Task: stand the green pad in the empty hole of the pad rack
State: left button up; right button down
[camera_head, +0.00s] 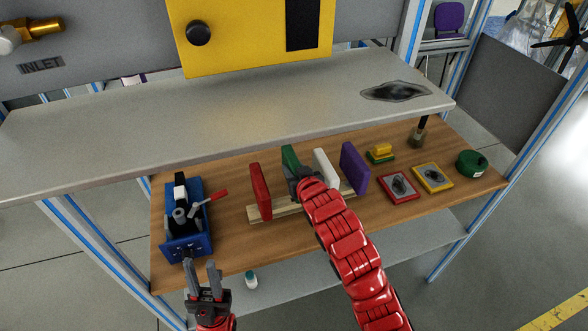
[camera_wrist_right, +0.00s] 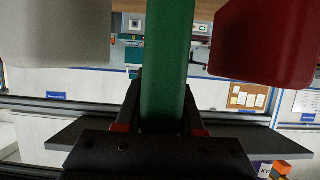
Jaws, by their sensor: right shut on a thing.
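The green pad (camera_head: 290,157) is upright between the red pad (camera_head: 260,190) and the white pad (camera_head: 325,168). My right gripper (camera_head: 298,180) is shut on it, over the pad rack (camera_head: 284,209). In the right wrist view the green pad (camera_wrist_right: 166,60) runs up between my fingers, with the white pad (camera_wrist_right: 55,35) on the left and the red pad (camera_wrist_right: 268,45) on the right, both apart from it. My gripper hides the green pad's lower edge and the hole. My left gripper (camera_head: 203,272) is open and empty at the table's front left.
A purple pad (camera_head: 354,168) stands at the rack's right end. A blue toolbox (camera_head: 187,240) is left of the rack. Red-framed (camera_head: 398,188) and yellow-framed (camera_head: 432,179) plates and a green round container (camera_head: 471,163) lie right. A grey shelf (camera_head: 230,125) overhangs the table's back.

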dwell(0.4)
jog(key=shift+b, duration=0.35)
jog(key=shift+b, duration=0.3)
dwell(0.6)
jog(key=shift+f+b, duration=1.45)
jog(key=shift+f, duration=0.5)
jog(key=shift+c, duration=2.2)
grip_release()
